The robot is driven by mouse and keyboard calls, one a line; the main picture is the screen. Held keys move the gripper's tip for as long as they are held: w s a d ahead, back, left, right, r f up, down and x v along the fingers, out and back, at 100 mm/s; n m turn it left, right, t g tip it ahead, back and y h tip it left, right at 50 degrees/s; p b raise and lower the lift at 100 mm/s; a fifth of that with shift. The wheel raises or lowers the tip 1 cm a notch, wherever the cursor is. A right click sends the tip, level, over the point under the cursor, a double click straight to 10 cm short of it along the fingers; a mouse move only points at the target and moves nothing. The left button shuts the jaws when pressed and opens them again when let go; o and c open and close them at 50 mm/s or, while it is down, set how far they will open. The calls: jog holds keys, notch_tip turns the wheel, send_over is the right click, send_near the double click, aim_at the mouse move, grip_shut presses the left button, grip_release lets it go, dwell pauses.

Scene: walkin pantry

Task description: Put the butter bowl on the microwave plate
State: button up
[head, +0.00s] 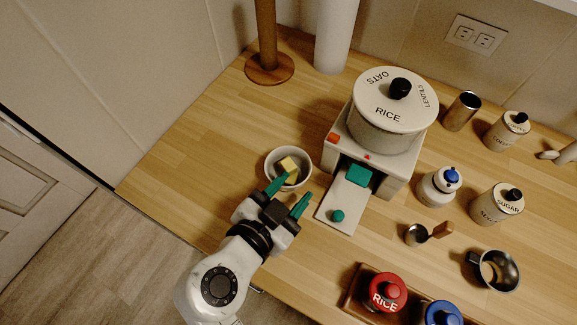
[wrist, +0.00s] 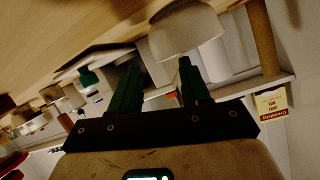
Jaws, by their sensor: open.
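The butter bowl (head: 272,172) is white, stands upright on the wooden counter and has yellow butter blocks (head: 289,166) in it. My gripper (head: 294,187) is open and empty, with green fingers. One finger overlaps the bowl's near rim in the head view; the other is to its right. I cannot tell whether they touch. In the wrist view the bowl (wrist: 186,36) is just past the tip of the right finger. A white appliance (head: 343,150), perhaps the microwave, stands right of the bowl. Its front is open, with a teal piece (head: 358,176) inside. I cannot make out a separate microwave plate.
A grey panel with a teal knob (head: 337,215) sticks out of the appliance, close right of my gripper. A large lidded pot (head: 385,115) sits on top. A wooden stand (head: 268,66) is behind the bowl. Canisters and a metal cup (head: 415,236) fill the right. Counter left of the bowl is clear.

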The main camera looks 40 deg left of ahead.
aim_at(308, 171)
jog(key=shift+p+x, duration=0.3)
jog(key=shift+x, duration=1.4)
jog(key=shift+a+r, duration=0.1)
grip_shut()
